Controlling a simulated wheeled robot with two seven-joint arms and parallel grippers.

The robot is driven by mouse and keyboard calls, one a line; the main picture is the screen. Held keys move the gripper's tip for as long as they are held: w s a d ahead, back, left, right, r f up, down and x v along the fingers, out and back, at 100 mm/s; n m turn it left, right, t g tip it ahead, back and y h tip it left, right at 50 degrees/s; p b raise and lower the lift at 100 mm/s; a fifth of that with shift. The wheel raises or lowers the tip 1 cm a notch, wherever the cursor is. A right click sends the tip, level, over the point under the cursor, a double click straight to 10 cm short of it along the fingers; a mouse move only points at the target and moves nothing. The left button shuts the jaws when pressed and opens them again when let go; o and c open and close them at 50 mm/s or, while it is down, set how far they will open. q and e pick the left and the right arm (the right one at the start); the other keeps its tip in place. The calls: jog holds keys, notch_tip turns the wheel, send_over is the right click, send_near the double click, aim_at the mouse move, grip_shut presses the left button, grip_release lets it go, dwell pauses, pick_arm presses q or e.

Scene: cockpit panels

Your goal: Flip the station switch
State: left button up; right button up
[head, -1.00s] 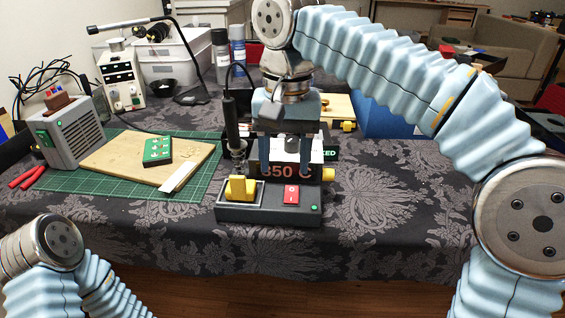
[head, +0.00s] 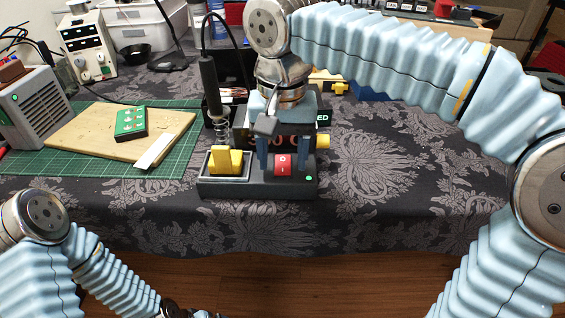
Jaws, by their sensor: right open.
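The soldering station (head: 220,187) stands near the table's front edge, with a dark base. Its red rocker switch (head: 283,166), marked O and I, sits on the base right of the yellow sponge (head: 227,161). A small green light (head: 309,178) glows at the base's right. My right gripper (head: 283,158) points down with its fingers open, one on each side of the switch in the picture. I cannot tell whether they touch it. The gripper hides most of the station's display. My left arm is at the lower left; its fingers are not in view.
The soldering iron (head: 210,85) stands in its holder left of my right gripper. A green circuit board (head: 131,122) lies on a wooden board (head: 75,135) on the green mat (head: 25,165). A grey fan box (head: 40,115) stands far left. The cloth to the right is clear.

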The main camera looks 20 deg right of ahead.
jog(key=shift+f, duration=0.65)
